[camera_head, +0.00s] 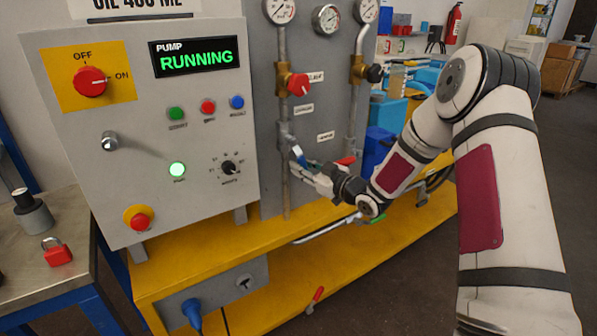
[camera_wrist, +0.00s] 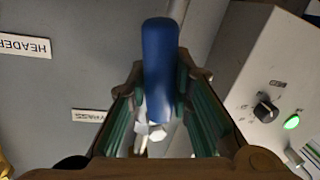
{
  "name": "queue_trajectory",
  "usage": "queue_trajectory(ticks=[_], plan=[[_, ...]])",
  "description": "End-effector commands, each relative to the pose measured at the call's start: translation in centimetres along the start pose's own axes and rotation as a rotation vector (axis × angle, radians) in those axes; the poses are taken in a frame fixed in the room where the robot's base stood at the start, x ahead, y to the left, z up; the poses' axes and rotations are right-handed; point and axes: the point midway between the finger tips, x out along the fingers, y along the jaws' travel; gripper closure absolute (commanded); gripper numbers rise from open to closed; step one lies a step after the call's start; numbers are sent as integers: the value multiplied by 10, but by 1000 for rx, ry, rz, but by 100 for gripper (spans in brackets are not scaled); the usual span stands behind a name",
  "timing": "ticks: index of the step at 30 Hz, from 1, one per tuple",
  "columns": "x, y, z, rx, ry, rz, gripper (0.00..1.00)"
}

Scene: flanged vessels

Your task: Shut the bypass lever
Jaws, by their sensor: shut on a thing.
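The bypass lever has a blue handle (camera_head: 298,152), seen small in the head view beside the lower part of the left vertical pipe (camera_head: 284,185). In the wrist view the blue handle (camera_wrist: 161,65) stands between my two finger pads. My gripper (camera_head: 306,166) is shut on it, and it also shows in the wrist view (camera_wrist: 164,85). The handle slants in the head view; its exact angle is hard to tell. The valve body is mostly hidden by my fingers and the handle. A label reading partly "YPASS" (camera_wrist: 92,117) is on the panel in the wrist view.
A red-handled valve (camera_head: 298,84) sits higher on the left pipe, and a red lever (camera_head: 345,160) is right beside my wrist. The control box (camera_head: 140,130) with its "PUMP RUNNING" display stands left. The yellow bench (camera_head: 200,245) lies below.

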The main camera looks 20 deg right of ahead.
Motion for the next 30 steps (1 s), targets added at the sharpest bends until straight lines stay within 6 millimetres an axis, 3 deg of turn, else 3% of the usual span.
queue_trajectory(ticks=[13,30], plan=[[-6,33,-6,-421,-83,2,100],[-12,64,-33,-948,-186,2,100]])
